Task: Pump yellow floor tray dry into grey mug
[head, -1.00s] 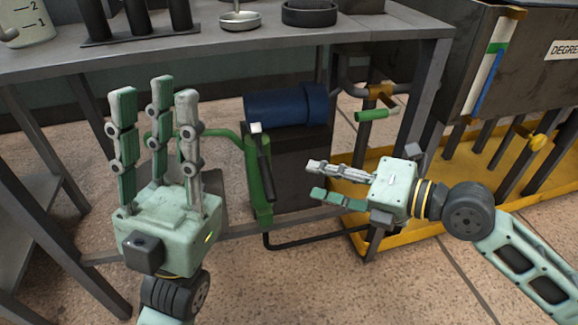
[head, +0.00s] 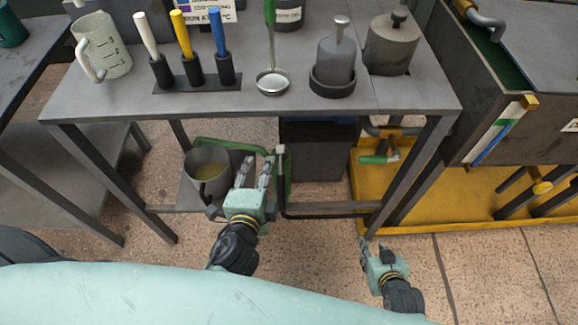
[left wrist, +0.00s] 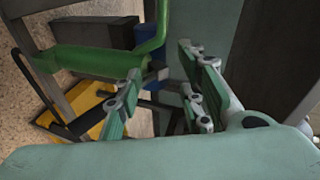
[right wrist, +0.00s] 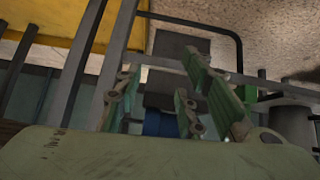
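The yellow floor tray (head: 445,221) lies on the floor at the right, under the dark tank; I cannot tell how much liquid it holds. A grey mug (head: 192,178) with a dark handle and yellowish contents stands low under the table at left. Beside it are a green pipe (head: 225,143) and a white-tipped lever (head: 281,150); the green pipe also shows in the left wrist view (left wrist: 90,60). My left gripper (head: 256,165) is open, just left of the lever and right of the mug. My right gripper (head: 376,245) is open and empty near the tray's front left corner.
The metal table (head: 300,105) carries a graduated jug (head: 105,50), a rack of coloured handles (head: 195,82), a ladle (head: 272,82) and pots. A table leg (head: 410,170) and low crossbar (head: 330,208) stand near my grippers. The floor at front right is clear.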

